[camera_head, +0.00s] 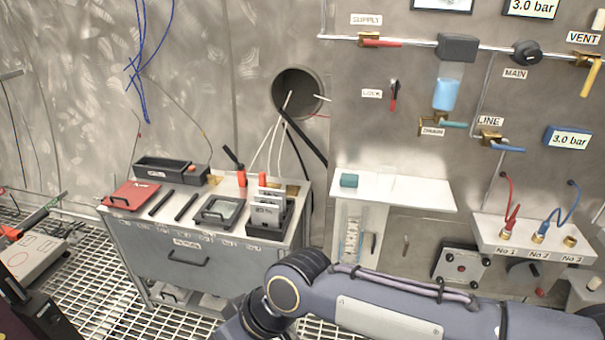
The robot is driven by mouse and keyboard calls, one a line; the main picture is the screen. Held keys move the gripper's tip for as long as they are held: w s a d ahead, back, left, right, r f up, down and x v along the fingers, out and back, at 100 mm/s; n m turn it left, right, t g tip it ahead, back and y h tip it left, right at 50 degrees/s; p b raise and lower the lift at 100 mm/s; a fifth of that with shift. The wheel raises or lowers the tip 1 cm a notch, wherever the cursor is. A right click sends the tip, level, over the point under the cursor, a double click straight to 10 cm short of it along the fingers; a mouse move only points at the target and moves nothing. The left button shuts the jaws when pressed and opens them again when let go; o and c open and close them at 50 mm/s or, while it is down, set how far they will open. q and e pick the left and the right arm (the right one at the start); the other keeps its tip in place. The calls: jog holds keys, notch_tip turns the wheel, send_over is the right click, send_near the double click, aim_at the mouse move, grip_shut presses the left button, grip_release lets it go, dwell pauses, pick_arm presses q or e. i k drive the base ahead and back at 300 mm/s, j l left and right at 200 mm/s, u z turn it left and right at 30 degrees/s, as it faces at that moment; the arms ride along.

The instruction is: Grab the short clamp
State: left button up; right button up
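No thing in view is labelled as the short clamp, and I cannot tell for sure which one it is. Two orange-based pieces stand at the back of the grey cabinet top (211,238). One is a taller piece with a black lever (236,168); to its right is a shorter orange piece (262,180). My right arm crosses the lower right and bends down at the bottom; its gripper is outside the picture. A dark part (32,305) at the lower left corner may be my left gripper; its fingers cannot be made out.
The cabinet top also holds a red case (131,196), two black bars (172,205), a grey frame (220,211), a card box (268,216) and a black tray (170,170). A white shelf (405,192) is on the right wall. A grey device (34,252) is at left.

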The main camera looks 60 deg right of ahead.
aim_at(242, 176)
jog(key=z, duration=1.6)
jog(key=i+j, duration=0.3)
jog(key=i, duration=0.15)
jog(key=i+j+u, duration=0.1)
jog(key=i+j, duration=0.2)
jog(key=i, duration=0.15)
jog(key=i+j, duration=0.3)
jog(key=i, duration=0.15)
jog(key=i+j, duration=0.25)
jog(key=i, duration=0.2)
jog(key=i+j+u, duration=0.1)
jog(key=i+j, duration=0.2)
jog(key=i, duration=0.15)
